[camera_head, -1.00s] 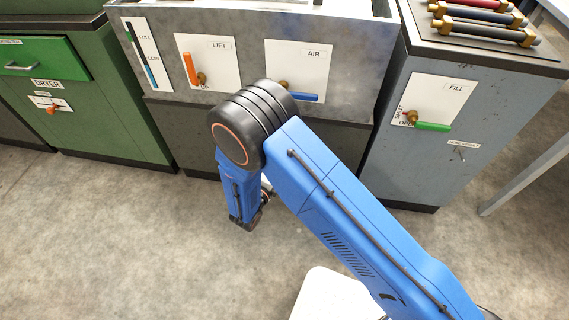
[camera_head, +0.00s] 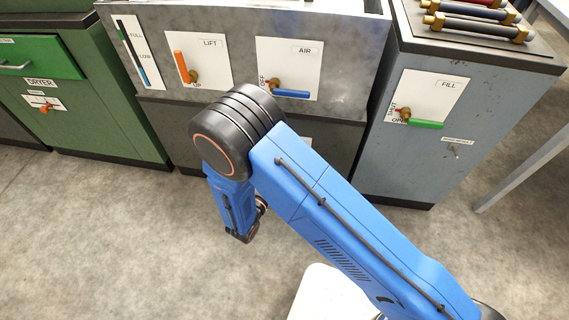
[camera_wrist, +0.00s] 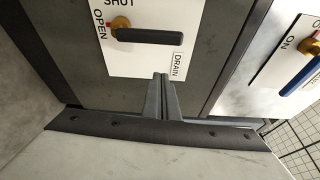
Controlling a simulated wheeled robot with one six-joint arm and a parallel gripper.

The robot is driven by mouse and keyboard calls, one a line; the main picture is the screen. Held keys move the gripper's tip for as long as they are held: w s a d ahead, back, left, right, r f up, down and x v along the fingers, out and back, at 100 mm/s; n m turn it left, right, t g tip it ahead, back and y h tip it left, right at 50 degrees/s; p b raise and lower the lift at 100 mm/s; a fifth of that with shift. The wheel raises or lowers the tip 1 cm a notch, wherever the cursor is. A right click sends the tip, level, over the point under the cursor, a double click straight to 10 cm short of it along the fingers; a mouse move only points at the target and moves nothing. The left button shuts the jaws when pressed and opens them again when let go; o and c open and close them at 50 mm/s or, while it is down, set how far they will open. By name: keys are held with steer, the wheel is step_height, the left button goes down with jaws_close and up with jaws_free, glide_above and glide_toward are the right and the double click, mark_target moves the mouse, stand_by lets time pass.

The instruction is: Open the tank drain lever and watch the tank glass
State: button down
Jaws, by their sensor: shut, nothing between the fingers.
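The drain lever (camera_wrist: 150,36) shows in the wrist view as a black handle on a brass hub, lying across a white plate marked SHUT, OPEN and DRAIN. Its handle points right, away from the word OPEN at the plate's left edge. My gripper (camera_wrist: 162,78) is shut and empty, its tips below the handle in the picture and apart from it. The tank glass (camera_head: 133,52) shows in the head view as a narrow strip marked FULL and LOW, blue in its lower part; the exact level is too small to read.
The tank front carries an orange LIFT lever (camera_head: 181,67) and a blue AIR lever (camera_head: 291,93). A green FILL lever (camera_head: 425,124) is on the cabinet to the right. A green dryer cabinet (camera_head: 100,110) stands at left. The floor in front is clear.

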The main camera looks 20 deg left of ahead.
steer(key=shift+s+a, duration=0.15)
steer(key=shift+s, duration=1.2)
steer(key=shift+s+a, duration=0.1)
steer(key=shift+s, duration=1.25)
